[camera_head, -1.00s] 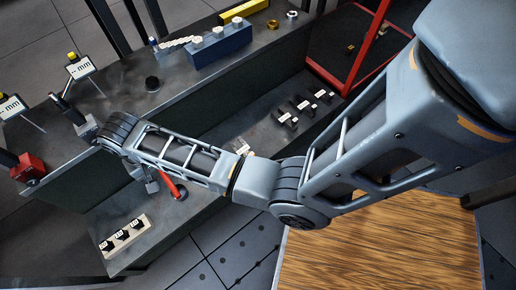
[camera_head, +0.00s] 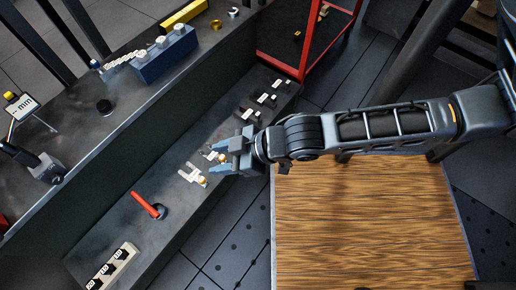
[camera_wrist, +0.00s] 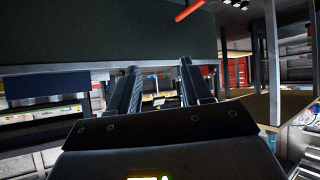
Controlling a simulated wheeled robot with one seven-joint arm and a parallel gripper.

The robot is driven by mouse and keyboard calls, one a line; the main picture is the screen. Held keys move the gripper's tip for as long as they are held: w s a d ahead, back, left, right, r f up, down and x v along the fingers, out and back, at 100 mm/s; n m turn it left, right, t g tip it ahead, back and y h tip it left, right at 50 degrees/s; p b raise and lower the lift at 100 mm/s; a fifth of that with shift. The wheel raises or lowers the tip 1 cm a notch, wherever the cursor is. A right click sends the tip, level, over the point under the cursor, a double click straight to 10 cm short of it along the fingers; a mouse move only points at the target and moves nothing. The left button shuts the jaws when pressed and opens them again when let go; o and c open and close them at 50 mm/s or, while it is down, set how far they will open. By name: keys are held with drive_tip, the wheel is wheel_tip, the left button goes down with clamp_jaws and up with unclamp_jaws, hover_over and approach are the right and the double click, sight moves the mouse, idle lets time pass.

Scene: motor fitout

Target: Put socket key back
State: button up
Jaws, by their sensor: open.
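I cannot tell for sure which piece is the socket key. Two small pale tools with gold-coloured ends lie on the lower shelf; one (camera_head: 192,174) is left of my gripper (camera_head: 215,158). The other (camera_head: 211,155) shows between my fingertips in the head view; whether it is truly between them in depth is unclear. My gripper is open and points left over the shelf, with nothing seen held. In the wrist view my gripper (camera_wrist: 158,80) shows both fingers apart. A red-handled tool (camera_head: 145,203) with a dark round end lies further down the shelf.
The lower shelf (camera_head: 105,222) also bears several black pieces with white labels (camera_head: 266,100) and a pale numbered block (camera_head: 113,267). The upper bench (camera_head: 75,125) holds a blue block (camera_head: 165,58) and a black round piece (camera_head: 104,107). A red frame (camera_head: 280,65) stands behind; a wooden top (camera_head: 365,220) is at right.

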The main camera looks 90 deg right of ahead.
drive_tip(key=s+a+r+t, duration=0.2)
drive_tip(key=s+a+r, duration=0.1)
drive_tip(key=r, duration=0.5)
drive_tip(key=s+a+r+t, duration=0.2)
drive_tip(key=s+a+r, duration=0.2)
drive_tip(key=r, duration=0.4)
drive_tip(key=shift+s+r+y, duration=0.3)
drive_tip(key=shift+s+y, duration=0.1)
drive_tip(key=shift+s, duration=0.35)
wheel_tip(320, 180, up, 19)
drive_tip(key=p, duration=1.9)
drive_tip(key=shift+r, duration=0.15)
